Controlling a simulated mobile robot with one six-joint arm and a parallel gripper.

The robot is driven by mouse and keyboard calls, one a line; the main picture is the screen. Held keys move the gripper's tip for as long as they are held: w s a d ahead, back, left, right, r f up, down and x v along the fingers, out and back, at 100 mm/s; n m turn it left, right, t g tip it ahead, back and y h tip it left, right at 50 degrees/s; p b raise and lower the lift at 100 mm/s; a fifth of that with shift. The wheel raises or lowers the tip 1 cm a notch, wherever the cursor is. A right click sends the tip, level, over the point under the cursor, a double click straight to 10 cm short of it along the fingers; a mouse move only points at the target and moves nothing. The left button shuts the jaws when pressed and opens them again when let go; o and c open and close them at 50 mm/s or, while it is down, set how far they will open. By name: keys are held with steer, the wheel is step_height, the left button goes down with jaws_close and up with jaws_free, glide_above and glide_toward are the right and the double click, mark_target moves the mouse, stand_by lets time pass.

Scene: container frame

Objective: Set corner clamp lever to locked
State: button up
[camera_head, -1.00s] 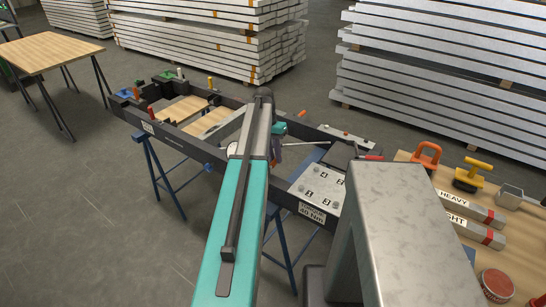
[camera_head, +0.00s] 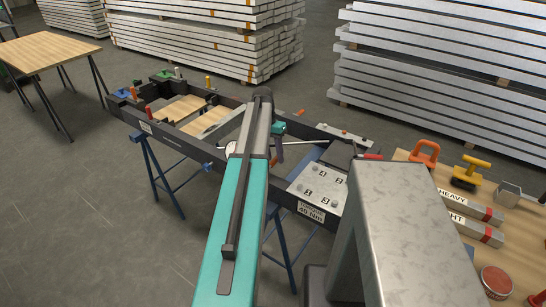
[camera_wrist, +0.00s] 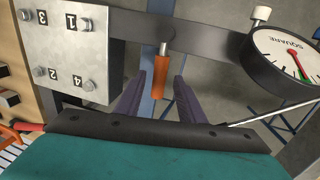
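The clamp lever (camera_wrist: 161,75) shows in the wrist view as an orange grip on a short metal rod. Its rod meets a round pivot on a dark frame bar (camera_wrist: 210,40), and the grip points toward my gripper. My gripper (camera_wrist: 160,76) is open, with one purple finger on each side of the orange grip. Gaps show between the grip and both fingers. In the head view my gripper (camera_head: 279,150) hangs over the dark frame (camera_head: 180,143), and my arm hides part of the frame.
A numbered bolt plate (camera_wrist: 75,48) lies left of the lever in the wrist view. A dial marked SQUARE (camera_wrist: 290,50) stands at the right. In the head view, a wooden table (camera_head: 515,255) with tools stands at the right.

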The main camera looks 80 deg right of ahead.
steer(key=shift+r, duration=0.1)
step_height(320, 180, up, 13)
steer(key=w+d+p, duration=0.1)
steer(key=w+p, duration=0.1)
steer(key=p, duration=0.5)
steer(key=shift+w+r+p, duration=0.15)
steer(key=shift+w+p, duration=0.05)
steer(key=shift+p, duration=0.15)
steer(key=shift+w+d, duration=0.1)
